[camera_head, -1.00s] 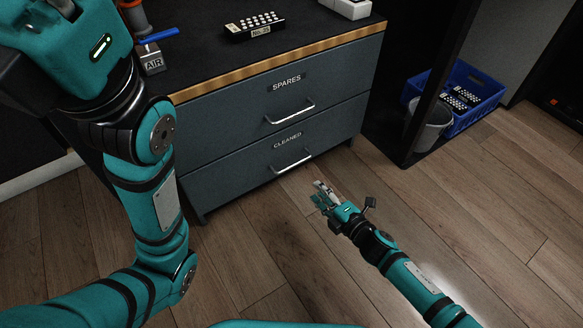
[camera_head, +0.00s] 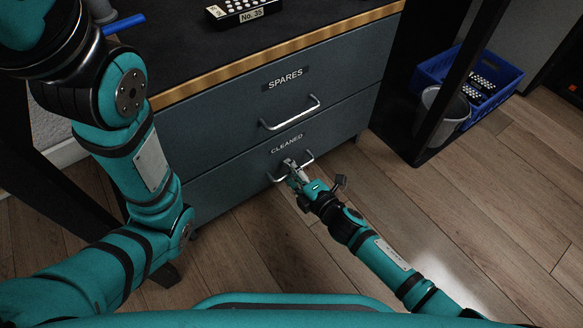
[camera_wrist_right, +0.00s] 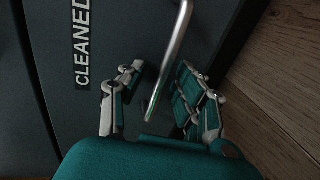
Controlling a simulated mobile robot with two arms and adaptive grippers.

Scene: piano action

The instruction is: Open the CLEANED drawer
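The CLEANED drawer (camera_head: 243,178) is the lower drawer of the grey cabinet and is closed, flush with the front. Its label reads CLEANED, also seen in the right wrist view (camera_wrist_right: 81,45). Its metal bar handle (camera_head: 308,158) also shows in the right wrist view (camera_wrist_right: 172,52). My right gripper (camera_head: 290,168) is at this handle. In the right wrist view the fingers of the right gripper (camera_wrist_right: 158,88) are apart, with the handle bar running between them. I cannot tell whether they touch it. My left arm is at the left; its gripper is out of view.
The SPARES drawer (camera_head: 222,114) above is closed, with its own handle (camera_head: 290,113). A blue crate (camera_head: 497,96) and a grey bin (camera_head: 446,108) stand on the floor to the right, behind a dark post. The wooden floor before the cabinet is clear.

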